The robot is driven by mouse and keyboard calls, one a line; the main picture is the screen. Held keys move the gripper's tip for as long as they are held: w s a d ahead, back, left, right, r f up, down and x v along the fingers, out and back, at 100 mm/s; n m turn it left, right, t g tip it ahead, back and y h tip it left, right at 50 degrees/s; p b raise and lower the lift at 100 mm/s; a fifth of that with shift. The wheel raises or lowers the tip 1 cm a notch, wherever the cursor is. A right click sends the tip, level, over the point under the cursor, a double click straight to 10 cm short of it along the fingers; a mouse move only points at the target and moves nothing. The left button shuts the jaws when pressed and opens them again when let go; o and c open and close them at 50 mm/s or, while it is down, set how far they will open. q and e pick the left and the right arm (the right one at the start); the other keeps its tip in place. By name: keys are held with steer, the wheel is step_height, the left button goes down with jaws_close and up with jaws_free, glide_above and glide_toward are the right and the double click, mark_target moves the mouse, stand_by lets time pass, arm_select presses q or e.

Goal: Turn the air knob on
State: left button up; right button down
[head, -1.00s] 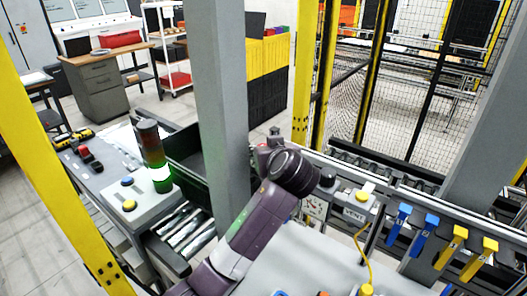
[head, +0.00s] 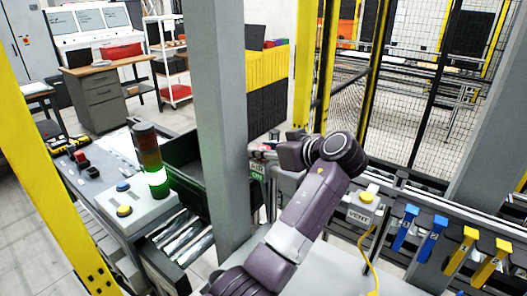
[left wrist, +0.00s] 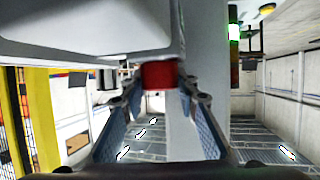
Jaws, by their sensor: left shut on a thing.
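The air knob appears as a red block (left wrist: 159,75) in the left wrist view, between the tips of my left gripper's two fingers. My left gripper (left wrist: 160,88) is shut on it. In the head view my left gripper (head: 264,152) reaches in beside the grey post, at a small sign with green "ON" lettering (head: 257,171). My dark wrist hides most of the gripper there, and the knob's exact turn cannot be told. My right gripper is not in view.
A grey post (head: 222,120) stands close left of my gripper. A box marked VENT (head: 359,216) with a yellow button is to the right, then blue (head: 404,228) and yellow (head: 461,250) handles. A lit green stack light (head: 155,180) stands at left.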

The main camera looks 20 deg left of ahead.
arm_select(q)
steer(key=o, duration=0.9)
step_height(320, 180, up, 10)
